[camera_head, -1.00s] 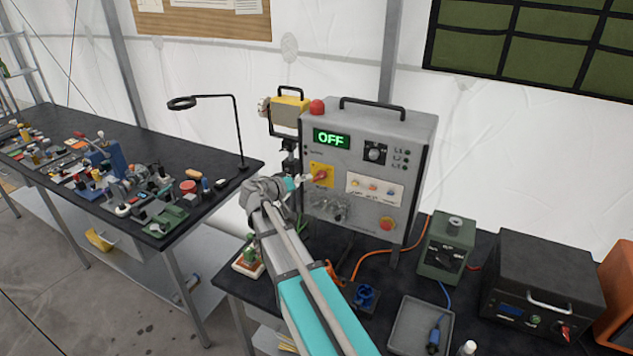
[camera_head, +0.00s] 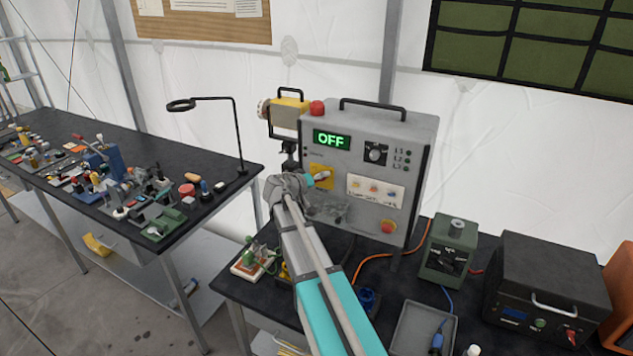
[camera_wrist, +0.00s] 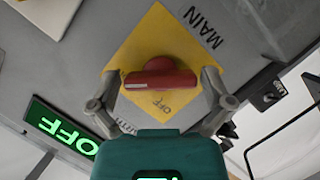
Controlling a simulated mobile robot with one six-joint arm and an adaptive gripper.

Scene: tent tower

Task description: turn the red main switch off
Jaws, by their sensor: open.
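The red main switch (camera_wrist: 160,73) sits on a yellow plate (camera_wrist: 165,40) marked MAIN and OFF in the wrist view. Its handle lies across the picture. My gripper (camera_wrist: 160,85) is open, with one finger at each end of the handle; I cannot tell whether they touch it. In the head view my gripper (camera_head: 318,180) is in front of the yellow plate (camera_head: 321,170) and hides most of the switch. The grey control cabinet (camera_head: 345,210) has a green display (camera_head: 332,139) that reads OFF.
A red round button (camera_head: 388,226) and a black knob (camera_head: 375,153) are on the same cabinet front. A red lamp (camera_head: 317,107) tops it. A green box (camera_head: 450,248) and a grey tray (camera_head: 405,335) are to the right. A cluttered workbench (camera_head: 225,165) stands left.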

